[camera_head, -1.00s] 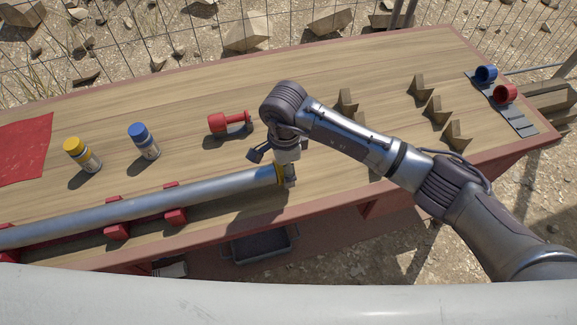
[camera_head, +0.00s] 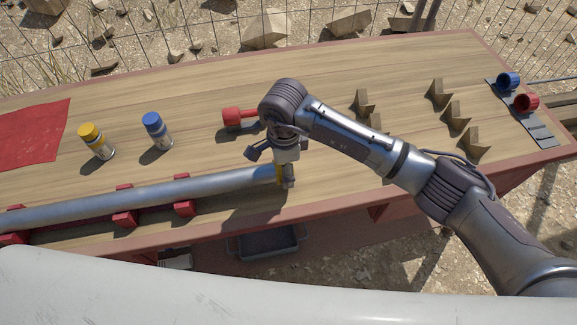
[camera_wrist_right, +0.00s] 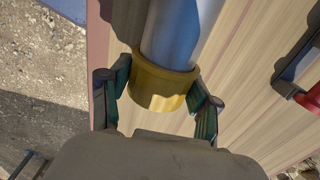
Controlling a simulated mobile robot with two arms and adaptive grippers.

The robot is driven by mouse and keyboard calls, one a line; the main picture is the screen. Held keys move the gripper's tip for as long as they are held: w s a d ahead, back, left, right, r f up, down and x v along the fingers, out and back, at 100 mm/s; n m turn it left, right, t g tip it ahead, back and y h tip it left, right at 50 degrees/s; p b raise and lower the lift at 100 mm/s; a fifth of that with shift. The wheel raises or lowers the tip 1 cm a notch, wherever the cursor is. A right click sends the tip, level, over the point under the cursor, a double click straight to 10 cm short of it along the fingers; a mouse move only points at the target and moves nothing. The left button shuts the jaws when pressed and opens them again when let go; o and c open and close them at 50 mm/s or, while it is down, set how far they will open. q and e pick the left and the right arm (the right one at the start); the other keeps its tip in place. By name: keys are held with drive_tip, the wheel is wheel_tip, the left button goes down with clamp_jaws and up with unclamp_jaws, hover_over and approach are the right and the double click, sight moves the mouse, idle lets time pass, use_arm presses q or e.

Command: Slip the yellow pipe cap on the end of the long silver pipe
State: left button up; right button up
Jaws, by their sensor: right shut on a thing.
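The long silver pipe (camera_head: 218,182) lies along the front of the workbench on red supports. The yellow pipe cap (camera_head: 279,174) is at its right end. In the right wrist view, the cap (camera_wrist_right: 163,88) sits around the end of the pipe (camera_wrist_right: 180,32), with the pipe running into its rim. How deep the pipe sits inside is hidden. My right gripper (camera_head: 283,172) points down at the pipe end, shut on the cap; in the right wrist view its fingers (camera_wrist_right: 160,98) flank the cap on both sides. My left gripper is not in view.
Red pipe supports (camera_head: 184,208) stand under the pipe. Wooden wedge blocks (camera_head: 456,115), a blue cap (camera_head: 508,81) and a red cap (camera_head: 526,102) are at the right.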

drive_tip(key=shift+s+a, duration=0.1)
drive_tip(key=shift+a, duration=0.3)
drive_tip(key=o, duration=1)
drive_tip(key=shift+r, duration=0.1)
wheel_tip(320, 180, up, 12)
drive_tip(key=shift+f, duration=0.1)
